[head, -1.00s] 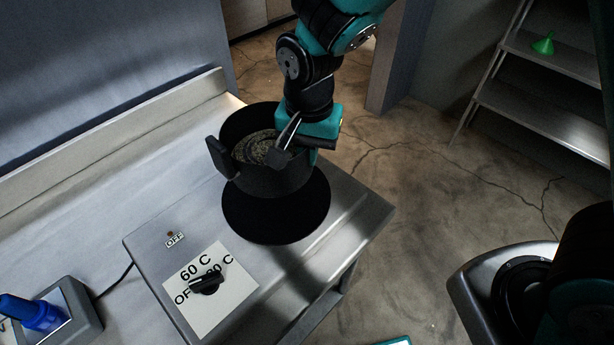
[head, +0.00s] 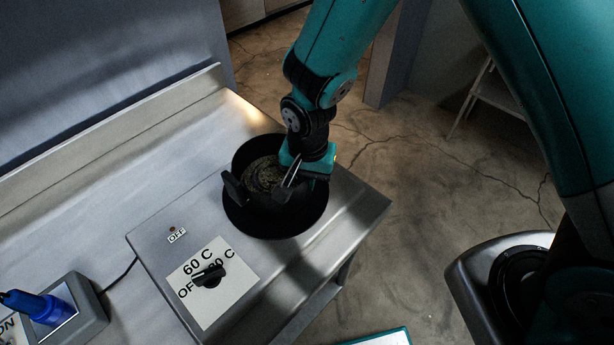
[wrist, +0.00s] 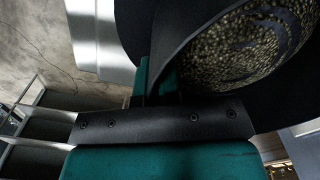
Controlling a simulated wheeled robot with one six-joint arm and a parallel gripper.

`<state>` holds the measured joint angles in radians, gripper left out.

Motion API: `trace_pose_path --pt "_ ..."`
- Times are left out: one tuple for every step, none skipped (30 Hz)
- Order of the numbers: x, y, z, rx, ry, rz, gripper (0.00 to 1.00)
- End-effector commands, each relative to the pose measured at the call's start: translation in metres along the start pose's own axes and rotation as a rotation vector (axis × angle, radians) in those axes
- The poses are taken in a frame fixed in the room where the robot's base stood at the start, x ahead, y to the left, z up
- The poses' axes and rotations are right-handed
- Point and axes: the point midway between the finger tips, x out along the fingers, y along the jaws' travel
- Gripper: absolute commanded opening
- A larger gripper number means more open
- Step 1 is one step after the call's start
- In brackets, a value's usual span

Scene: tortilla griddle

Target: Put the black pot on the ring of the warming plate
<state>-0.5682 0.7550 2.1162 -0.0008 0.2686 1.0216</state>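The black pot (head: 259,202) holds a dark, grainy food and looks upright. Its near-left handle (head: 233,188) sticks out. My gripper (head: 292,178) is shut on the pot's right side. In the wrist view the pot's wall (wrist: 175,45) runs down to my gripper (wrist: 165,95), and the grainy food fills the upper right. The pot is over the black round ring (head: 290,230) of the warming plate (head: 150,240), a little toward its back left. Its base is very low, but I cannot tell whether it touches the ring, which the pot partly hides.
The plate's front has a black knob (head: 208,276) on a temperature label and an OFF light. A grey box with a blue part (head: 45,308) stands at the lower left. A low wall (head: 110,128) runs behind the counter. Open floor lies right of the counter.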

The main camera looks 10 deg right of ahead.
Motion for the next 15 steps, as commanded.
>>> trace_pose_path --pt "0.0017 -0.0007 -0.0003 0.0 0.001 -0.002 0.0" --pt "0.0027 -0.0007 -0.0003 0.0 0.001 -0.002 0.0" --pt "0.0025 0.0 0.0001 0.0 0.0 0.0 0.11" --pt "0.0022 0.0 0.0001 0.0 0.0 0.0 0.18" --pt "0.0022 0.0 0.0001 0.0 0.0 0.0 0.25" --pt "0.0022 0.0 0.0001 0.0 0.0 0.0 0.3" --pt "0.0022 0.0 0.0001 0.0 0.0 0.0 0.3" --pt "0.0021 0.0 0.0001 0.0 0.0 0.0 0.3" --pt "0.0021 0.0 0.0001 0.0 0.0 0.0 0.3" --pt "0.0021 0.0 0.0001 0.0 0.0 0.0 0.3" --pt "0.0021 0.0 0.0001 0.0 0.0 0.0 0.3" --pt "0.002 0.0 0.0001 0.0 0.0 0.0 0.3" --pt "0.0017 0.0 0.0001 0.0 0.0 0.0 0.3" --pt "0.0007 0.0 0.0001 0.0 0.0 0.0 0.3" --pt "-0.0016 -0.0001 0.0001 0.0 0.0 0.0 0.3"
